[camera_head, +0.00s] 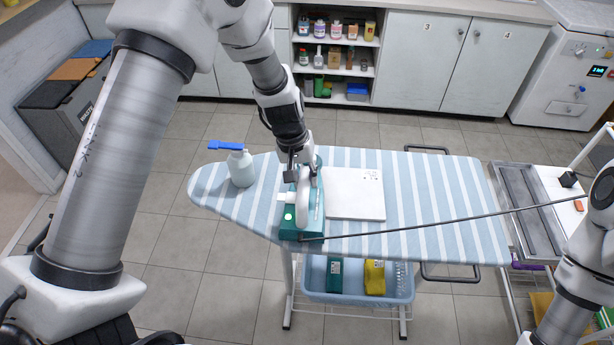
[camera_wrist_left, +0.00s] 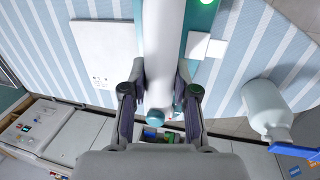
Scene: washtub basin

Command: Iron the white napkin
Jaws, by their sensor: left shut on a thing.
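The white napkin (camera_head: 356,194) lies flat on the blue-and-white striped ironing board (camera_head: 420,190). It also shows in the left wrist view (camera_wrist_left: 103,58). The teal and white iron (camera_head: 302,215) stands on the board just left of the napkin, apart from or at its edge; I cannot tell which. My left gripper (camera_head: 303,172) is shut on the iron's white handle, which runs between the fingers (camera_wrist_left: 160,95) in the left wrist view. A spray bottle (camera_head: 241,168) with a blue trigger stands at the board's left end. My right gripper is out of the head view.
A dark cord (camera_head: 440,223) runs from the iron across the board to the right. A metal tray (camera_head: 527,215) lies on a cart at the right.

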